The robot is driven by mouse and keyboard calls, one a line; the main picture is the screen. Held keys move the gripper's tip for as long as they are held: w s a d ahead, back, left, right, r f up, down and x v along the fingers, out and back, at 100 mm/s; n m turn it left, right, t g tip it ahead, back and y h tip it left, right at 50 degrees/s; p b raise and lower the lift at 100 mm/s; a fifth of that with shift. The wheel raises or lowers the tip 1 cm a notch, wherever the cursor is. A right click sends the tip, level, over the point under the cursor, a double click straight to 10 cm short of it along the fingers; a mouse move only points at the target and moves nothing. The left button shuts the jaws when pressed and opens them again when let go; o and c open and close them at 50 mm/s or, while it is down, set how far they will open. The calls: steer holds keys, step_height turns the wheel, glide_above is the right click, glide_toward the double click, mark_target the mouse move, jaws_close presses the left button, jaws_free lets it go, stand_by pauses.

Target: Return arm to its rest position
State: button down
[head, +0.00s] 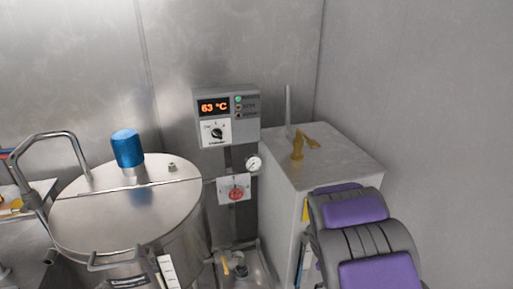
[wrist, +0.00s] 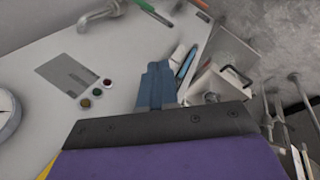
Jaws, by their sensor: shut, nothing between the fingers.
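My arm, with purple and dark grey panels, stands at the lower right of the head view, in front of a grey cabinet (head: 330,165). My gripper's fingertips do not show clearly in the head view. In the wrist view my gripper (wrist: 155,82) shows as blue-grey fingers beyond a dark bar and a purple panel. The fingers look together, with nothing seen between them. They point over a light panel (wrist: 115,60) with small coloured buttons; I cannot tell whether they touch anything.
A steel vessel (head: 130,205) with a blue-capped motor (head: 127,149) stands at left. A control box (head: 226,117) reading 63 °C hangs on the back wall, above a gauge (head: 254,163) and a red valve handle (head: 236,194). A wall closes the right.

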steer(key=s+a+r+m+g, duration=0.2)
steer(key=s+r+m, duration=0.2)
steer(key=s+r, duration=0.6)
steer(key=s+a+r+m+g, duration=0.2)
steer(key=s+r+m, duration=0.35)
steer(key=s, duration=0.75)
steer(key=s+a+r+g+y, duration=0.1)
steer(key=s+a+r, duration=0.1)
steer(key=s, duration=0.5)
steer(key=s+a+r+y, duration=0.2)
steer(key=s+a, duration=0.2)
steer(key=s, duration=0.2)
steer(key=shift+s+r+m+g, duration=0.25)
steer(key=shift+s+m+g, duration=0.15)
steer(key=shift+m, duration=0.05)
